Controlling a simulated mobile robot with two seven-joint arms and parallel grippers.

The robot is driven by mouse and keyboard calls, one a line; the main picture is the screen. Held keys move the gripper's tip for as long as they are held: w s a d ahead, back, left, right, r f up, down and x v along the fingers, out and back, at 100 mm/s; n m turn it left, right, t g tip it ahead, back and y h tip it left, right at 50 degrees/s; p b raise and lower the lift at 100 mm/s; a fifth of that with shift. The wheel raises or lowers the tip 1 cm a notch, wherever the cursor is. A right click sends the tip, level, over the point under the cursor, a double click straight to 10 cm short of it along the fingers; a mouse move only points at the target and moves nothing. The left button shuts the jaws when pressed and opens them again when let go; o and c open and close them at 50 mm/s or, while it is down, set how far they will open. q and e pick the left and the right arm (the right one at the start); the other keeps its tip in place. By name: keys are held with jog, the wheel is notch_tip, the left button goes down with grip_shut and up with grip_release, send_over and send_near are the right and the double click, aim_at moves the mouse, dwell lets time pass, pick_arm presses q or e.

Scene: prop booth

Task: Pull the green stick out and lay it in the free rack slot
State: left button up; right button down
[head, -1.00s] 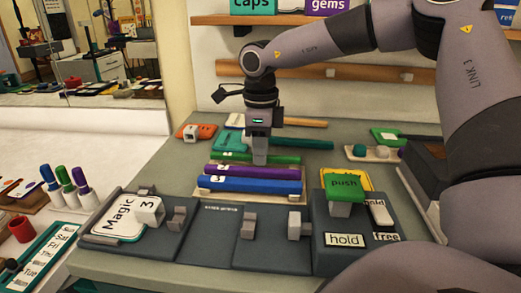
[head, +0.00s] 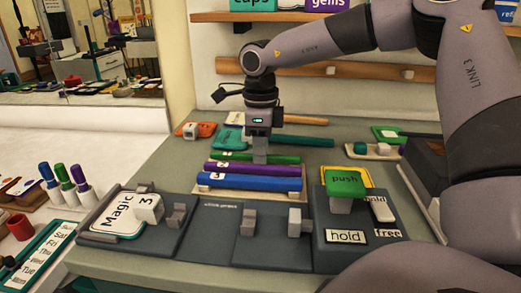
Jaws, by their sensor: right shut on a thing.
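The green stick (head: 285,159) lies at the back of a group of three sticks, behind the purple stick (head: 250,169) and the blue stick (head: 250,183). A cream rack (head: 208,194) shows under their front edge. My right gripper (head: 260,158) points straight down and is shut on the green stick near its middle, hiding that part. The stick still lies level beside the purple one; I cannot tell whether it is lifted. I cannot make out a free slot in the rack. My left gripper is not in view.
A dark fixture with grey posts (head: 248,222) and a Magic card (head: 118,215) stands in front. A green push block (head: 344,183) is at its right. Teal and orange items lie behind. My right arm fills the right side.

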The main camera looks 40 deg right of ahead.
dwell(0.4)
jog(key=c, duration=1)
grip_release()
jog(key=shift+c, duration=0.2)
jog(key=c, duration=0.3)
jog(key=shift+r+p, duration=2.8)
jog(key=shift+r, duration=1.2)
